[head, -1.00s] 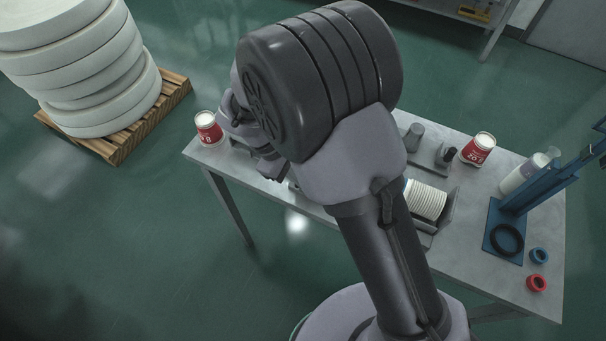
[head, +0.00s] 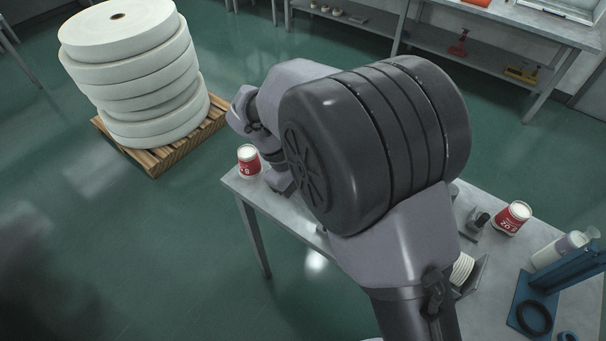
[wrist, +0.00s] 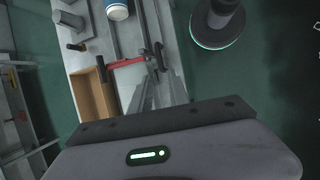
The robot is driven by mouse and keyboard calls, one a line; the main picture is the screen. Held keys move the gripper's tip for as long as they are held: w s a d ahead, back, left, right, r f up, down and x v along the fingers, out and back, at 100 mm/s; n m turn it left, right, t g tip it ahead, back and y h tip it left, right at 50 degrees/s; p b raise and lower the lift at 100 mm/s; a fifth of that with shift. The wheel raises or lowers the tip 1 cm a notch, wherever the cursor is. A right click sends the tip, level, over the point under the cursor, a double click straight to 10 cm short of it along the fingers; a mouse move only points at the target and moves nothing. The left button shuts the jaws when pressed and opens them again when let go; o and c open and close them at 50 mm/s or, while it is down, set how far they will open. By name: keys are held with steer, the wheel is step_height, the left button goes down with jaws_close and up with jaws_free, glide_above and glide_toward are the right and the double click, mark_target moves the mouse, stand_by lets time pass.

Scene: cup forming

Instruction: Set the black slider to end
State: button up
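In the wrist view, a red bar (wrist: 126,62) lies across the rails of the grey table, with a black piece (wrist: 101,68) at its left end and another dark piece (wrist: 159,56) at its right. I cannot tell for sure which is the black slider. My gripper (wrist: 160,76) points at the dark right piece, its two grey fingers apart with nothing visible between them. Contact with that piece cannot be made out. In the head view my arm covers most of the table's middle, so the slider is hidden there.
A red and white cup (head: 249,160) stands at the table's left corner, another (head: 512,218) at the right. A blue press (head: 563,275) stands at the right end. Stacked white rolls (head: 140,75) sit on a pallet.

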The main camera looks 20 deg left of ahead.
steer(key=p+v, duration=0.1)
steer(key=v, duration=0.5)
steer(key=shift+r, duration=0.2)
steer(key=d+m+y+b, duration=0.3)
steer(key=d+m+b, duration=0.3)
steer(key=d+b, duration=0.3)
steer(key=s+d+f+m+t+y+b, duration=0.2)
steer(key=s+d+f+m+b, duration=0.1)
steer(key=s+d+m, duration=0.3)
steer(key=s+d+f+m+t+y+b, duration=0.2)
steer(key=s+d+m+b, duration=0.4)
steer(key=d, duration=0.3)
steer(key=shift+s+f+t, duration=0.45)
steer(key=shift+t, duration=0.15)
